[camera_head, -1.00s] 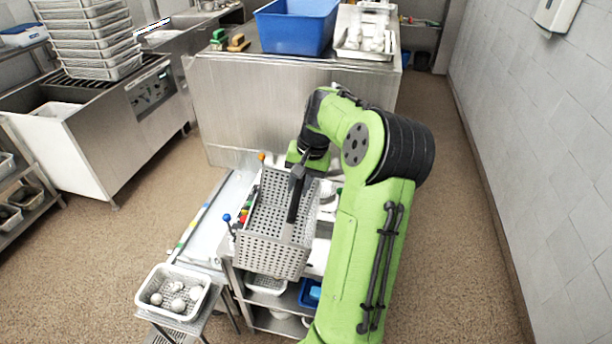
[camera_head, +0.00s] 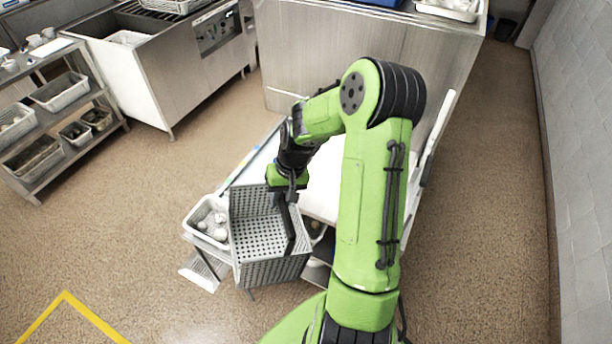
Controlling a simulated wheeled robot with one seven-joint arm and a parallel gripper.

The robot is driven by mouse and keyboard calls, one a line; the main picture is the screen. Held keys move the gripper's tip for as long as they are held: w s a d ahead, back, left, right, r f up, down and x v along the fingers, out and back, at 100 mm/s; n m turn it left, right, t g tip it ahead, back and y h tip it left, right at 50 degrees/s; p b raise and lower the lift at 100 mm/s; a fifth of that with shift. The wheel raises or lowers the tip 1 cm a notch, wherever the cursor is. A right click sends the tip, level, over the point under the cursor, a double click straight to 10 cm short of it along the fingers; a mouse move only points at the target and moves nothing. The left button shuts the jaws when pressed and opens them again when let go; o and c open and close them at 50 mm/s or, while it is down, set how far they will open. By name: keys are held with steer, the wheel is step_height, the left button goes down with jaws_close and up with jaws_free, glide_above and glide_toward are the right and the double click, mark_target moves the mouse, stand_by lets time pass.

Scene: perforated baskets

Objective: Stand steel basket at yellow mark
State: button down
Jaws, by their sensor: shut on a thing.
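The steel basket (camera_head: 262,240) is a grey perforated box, open at the top, in the middle of the head view. My gripper (camera_head: 287,188) is shut on it at its upper right side. The basket is held up, slightly tilted, in front of the near end of the bench, and hides part of it. The yellow mark (camera_head: 66,294) is a line with a corner on the floor at the bottom left; the lower edge of the picture cuts it off. My fingertips are partly hidden by the wrist.
A shelf rack (camera_head: 60,115) with bins is at the far left, and a steel machine (camera_head: 165,70) behind. The brown floor between rack and tray is clear.

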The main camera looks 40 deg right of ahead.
steer(key=w+a+f+n, duration=0.1)
steer(key=a+f+n, duration=0.1)
steer(key=a+f, duration=0.2)
steer(key=w+a+f+n+g, duration=0.1)
steer(key=a+f, duration=0.3)
steer(key=a, duration=0.4)
steer(key=shift+w+a+f+n, duration=0.3)
steer(key=shift+w+n, duration=0.4)
steer(key=shift+n, duration=0.2)
steer(key=shift+r, duration=0.1)
